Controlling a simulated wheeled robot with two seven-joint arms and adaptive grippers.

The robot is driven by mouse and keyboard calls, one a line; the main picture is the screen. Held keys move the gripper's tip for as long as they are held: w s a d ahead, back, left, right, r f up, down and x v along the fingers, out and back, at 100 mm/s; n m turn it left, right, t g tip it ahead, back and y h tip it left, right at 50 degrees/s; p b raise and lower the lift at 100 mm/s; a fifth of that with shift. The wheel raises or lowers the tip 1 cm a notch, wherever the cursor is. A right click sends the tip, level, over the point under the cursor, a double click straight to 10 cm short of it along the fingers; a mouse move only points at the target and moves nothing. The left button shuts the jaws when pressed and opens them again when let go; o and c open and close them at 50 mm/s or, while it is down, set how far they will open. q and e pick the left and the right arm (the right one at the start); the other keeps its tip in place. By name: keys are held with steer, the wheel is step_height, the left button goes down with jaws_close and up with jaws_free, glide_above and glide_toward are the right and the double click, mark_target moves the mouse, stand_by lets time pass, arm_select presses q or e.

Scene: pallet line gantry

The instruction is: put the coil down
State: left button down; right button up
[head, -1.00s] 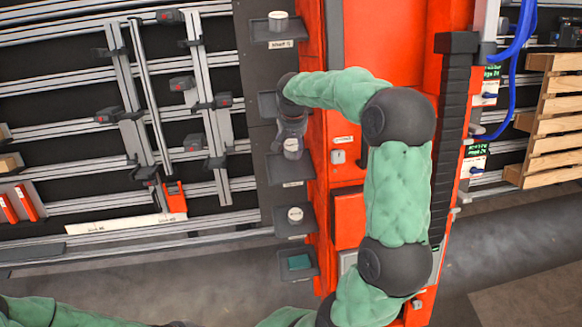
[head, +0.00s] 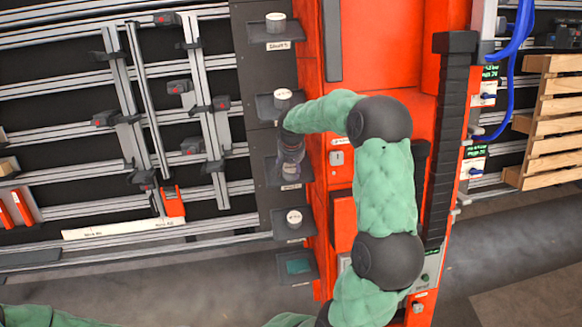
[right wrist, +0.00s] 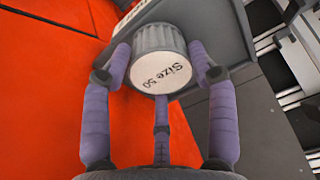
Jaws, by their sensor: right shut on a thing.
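In the head view my right gripper (head: 290,150) is at the third small shelf (head: 275,183) from the top, and the held coil (head: 291,171) is partly hidden by the fingers. I cannot tell whether the coil touches the shelf. My left gripper is out of view; only part of my green left arm shows.
Similar cylinders stand on the top shelf (head: 292,32), the second shelf (head: 265,108) and the fourth shelf (head: 290,232). A teal block (head: 298,266) lies on the lowest shelf. The red cabinet (head: 345,70) stands close at the right, and a rail rack (head: 110,110) at the left.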

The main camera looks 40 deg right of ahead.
mark_target(291, 172)
steer(key=o, duration=1.5)
steer(key=shift+s+a+f, duration=0.1)
steer(key=shift+f, duration=0.05)
steer(key=shift+o, duration=0.2)
steer(key=shift+r, duration=0.65)
step_height(291, 172, up, 11)
steer(key=s+p, duration=0.1)
steer(key=shift+s+a, duration=0.15)
steer(key=shift+a, duration=0.25)
steer(key=shift+f, duration=0.15)
